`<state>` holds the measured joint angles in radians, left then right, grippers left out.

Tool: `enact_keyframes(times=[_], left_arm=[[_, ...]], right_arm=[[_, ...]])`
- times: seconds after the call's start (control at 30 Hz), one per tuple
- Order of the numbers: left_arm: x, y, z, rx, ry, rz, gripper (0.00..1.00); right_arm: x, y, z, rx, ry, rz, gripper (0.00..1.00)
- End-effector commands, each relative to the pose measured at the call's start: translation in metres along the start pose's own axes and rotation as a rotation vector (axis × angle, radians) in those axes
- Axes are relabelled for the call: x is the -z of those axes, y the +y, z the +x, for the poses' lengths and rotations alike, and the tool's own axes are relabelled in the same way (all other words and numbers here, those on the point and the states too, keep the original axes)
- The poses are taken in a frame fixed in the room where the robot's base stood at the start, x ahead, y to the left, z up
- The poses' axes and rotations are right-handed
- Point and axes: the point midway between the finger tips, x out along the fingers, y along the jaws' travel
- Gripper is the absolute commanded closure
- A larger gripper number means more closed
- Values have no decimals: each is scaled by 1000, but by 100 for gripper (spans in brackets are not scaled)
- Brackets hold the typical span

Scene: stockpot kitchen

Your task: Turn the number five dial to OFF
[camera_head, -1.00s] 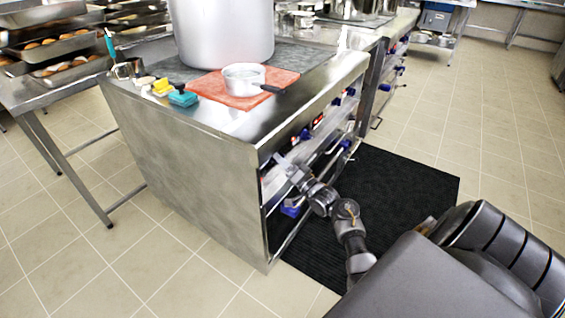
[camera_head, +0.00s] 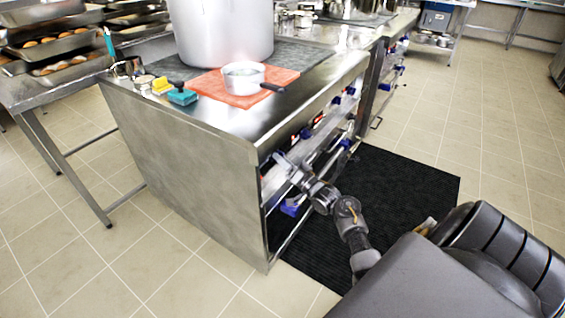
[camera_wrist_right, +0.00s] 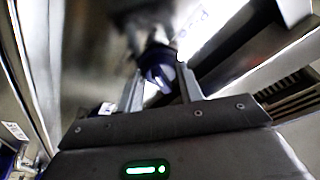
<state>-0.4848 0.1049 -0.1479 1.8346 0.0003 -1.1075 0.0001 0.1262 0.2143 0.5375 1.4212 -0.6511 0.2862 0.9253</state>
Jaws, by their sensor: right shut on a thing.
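In the right wrist view a dark blue dial (camera_wrist_right: 157,64) sits between the two fingers of my right gripper (camera_wrist_right: 162,82). The gripper is shut on it. The dial's number and its pointer setting are not readable. In the head view my right gripper (camera_head: 281,158) is at the near end of the stove's front panel, and the dial it holds is hidden there. Other blue dials (camera_head: 305,133) show farther along the same panel. My left gripper is not in view.
The steel stove (camera_head: 185,160) carries a large pot (camera_head: 222,30), a small saucepan (camera_head: 243,77) on a red mat (camera_head: 222,91), and a teal-based tool (camera_head: 183,97). A black floor mat (camera_head: 400,190) lies in front. Tiled floor to the right is clear.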

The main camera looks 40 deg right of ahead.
Motion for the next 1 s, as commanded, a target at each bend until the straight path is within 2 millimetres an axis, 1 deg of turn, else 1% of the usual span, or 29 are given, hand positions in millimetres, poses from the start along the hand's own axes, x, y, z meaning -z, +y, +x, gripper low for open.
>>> enact_keyframes(times=[0.17,0.43,0.73,1.0], left_arm=[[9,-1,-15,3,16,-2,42],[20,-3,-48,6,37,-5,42],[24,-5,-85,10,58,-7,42],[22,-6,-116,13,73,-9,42]], right_arm=[[-2,4,-1,47,-14,-145,86],[-1,6,-1,123,-31,-391,86],[1,6,0,210,-52,-662,86],[3,7,0,287,-70,-906,86]])
